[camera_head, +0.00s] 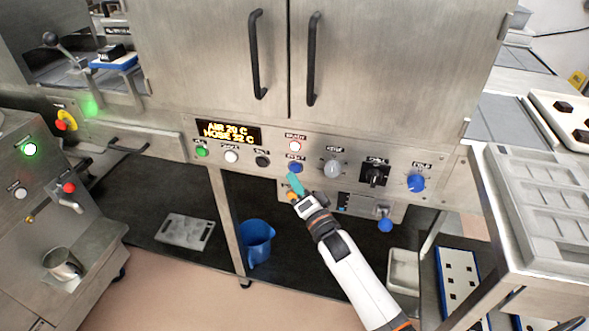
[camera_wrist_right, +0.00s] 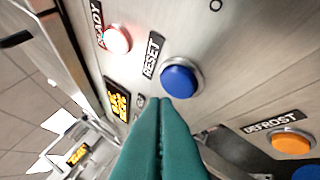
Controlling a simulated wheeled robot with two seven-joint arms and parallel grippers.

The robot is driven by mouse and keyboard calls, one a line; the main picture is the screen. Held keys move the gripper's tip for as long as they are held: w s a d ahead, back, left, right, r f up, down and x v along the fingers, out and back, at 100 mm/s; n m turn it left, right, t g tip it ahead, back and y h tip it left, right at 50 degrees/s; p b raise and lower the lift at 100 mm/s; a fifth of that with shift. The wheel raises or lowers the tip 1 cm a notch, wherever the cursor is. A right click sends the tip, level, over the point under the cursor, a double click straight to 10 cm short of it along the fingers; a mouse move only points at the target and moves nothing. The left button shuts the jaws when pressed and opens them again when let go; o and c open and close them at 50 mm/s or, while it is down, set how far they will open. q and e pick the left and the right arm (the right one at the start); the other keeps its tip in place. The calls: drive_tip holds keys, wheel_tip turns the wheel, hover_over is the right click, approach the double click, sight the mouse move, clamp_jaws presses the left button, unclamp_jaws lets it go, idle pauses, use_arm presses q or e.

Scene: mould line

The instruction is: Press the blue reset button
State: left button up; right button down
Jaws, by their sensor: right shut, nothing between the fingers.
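The blue reset button (camera_head: 295,167) sits on the steel control panel (camera_head: 218,172), below a lit ready button; in the right wrist view the blue button (camera_wrist_right: 179,79) shows whole beside its RESET label (camera_wrist_right: 152,55). My right gripper (camera_head: 293,179) is shut and empty, its teal fingers pointing up at the panel just below the blue button. In the right wrist view the closed fingertips (camera_wrist_right: 160,101) are just below and left of the button. I cannot tell whether they touch the panel. My left gripper is not in view.
The ready button (camera_head: 295,146) is above and an orange defrost button (camera_wrist_right: 291,142) is close by. A black switch (camera_head: 375,174) and blue knob (camera_head: 416,183) are to the right. A blue jug (camera_head: 256,240) stands below. Cabinet handles (camera_head: 312,60) stick out above.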

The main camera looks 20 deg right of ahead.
drive_tip(key=shift+w+d, duration=0.1)
drive_tip(key=shift+w+d, duration=0.15)
drive_tip(key=shift+w, duration=0.1)
idle(0.3)
drive_tip(key=shift+w+d, duration=0.2)
drive_tip(key=shift+w, duration=0.15)
idle(0.8)
drive_tip(key=shift+s, duration=0.1)
drive_tip(key=shift+s+a+p, duration=0.4)
drive_tip(key=shift+s+a, duration=0.05)
drive_tip(key=shift+s, duration=0.15)
drive_tip(key=shift+s, duration=0.1)
drive_tip(key=s+a+p, duration=0.1)
drive_tip(key=s, duration=0.1)
drive_tip(key=s+a+p, duration=0.1)
drive_tip(key=s, duration=0.1)
drive_tip(key=shift+a, duration=0.4)
